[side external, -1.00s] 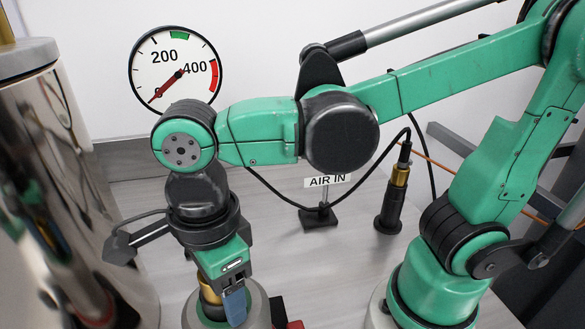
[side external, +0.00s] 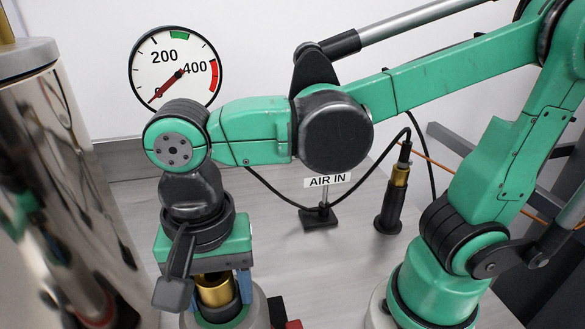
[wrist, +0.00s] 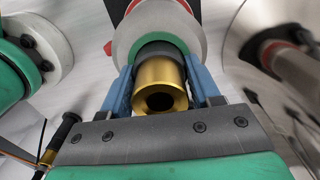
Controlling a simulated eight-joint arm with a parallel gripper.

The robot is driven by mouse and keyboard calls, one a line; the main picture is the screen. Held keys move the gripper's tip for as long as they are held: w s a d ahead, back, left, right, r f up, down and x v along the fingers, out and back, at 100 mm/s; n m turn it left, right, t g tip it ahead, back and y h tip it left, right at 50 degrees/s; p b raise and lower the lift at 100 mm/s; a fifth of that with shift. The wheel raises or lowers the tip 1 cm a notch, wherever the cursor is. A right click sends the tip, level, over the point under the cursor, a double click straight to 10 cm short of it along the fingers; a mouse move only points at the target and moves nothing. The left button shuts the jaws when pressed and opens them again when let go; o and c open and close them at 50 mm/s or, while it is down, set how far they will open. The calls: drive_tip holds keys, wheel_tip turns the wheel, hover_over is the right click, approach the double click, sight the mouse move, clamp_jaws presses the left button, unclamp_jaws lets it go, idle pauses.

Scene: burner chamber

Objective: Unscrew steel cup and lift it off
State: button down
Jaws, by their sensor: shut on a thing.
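A brass cylinder (wrist: 162,84) with a dark hole in its end shows between my fingers in the wrist view. A dark grey collar (wrist: 157,50), which looks like the steel cup, surrounds its far end. The blue fingers of my gripper (wrist: 158,72) are shut on this collar, one on each side. In the side external view my gripper (side external: 217,296) points down over the brass cylinder (side external: 212,287), with the grey cup (side external: 221,312) around its lower part. The cup sits on a pale rounded base with a green ring. I cannot tell whether its thread is engaged.
A tall shiny metal cylinder (side external: 75,180) stands close at the left. A gauge (side external: 175,68) is at the back. An AIR IN sign (side external: 327,181) and a black post with a brass top (side external: 399,176) stand right of the gripper.

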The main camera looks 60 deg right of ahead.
drive_tip(key=n, duration=0.5)
drive_tip(key=shift+a, duration=0.1)
drive_tip(key=shift+n, duration=0.5)
drive_tip(key=n, duration=0.3)
drive_tip(key=shift+a, duration=0.1)
drive_tip(key=n, duration=0.3)
drive_tip(key=shift+n, duration=0.4)
drive_tip(key=n, duration=0.4)
drive_tip(key=shift+s+a, duration=0.1)
unclamp_jaws()
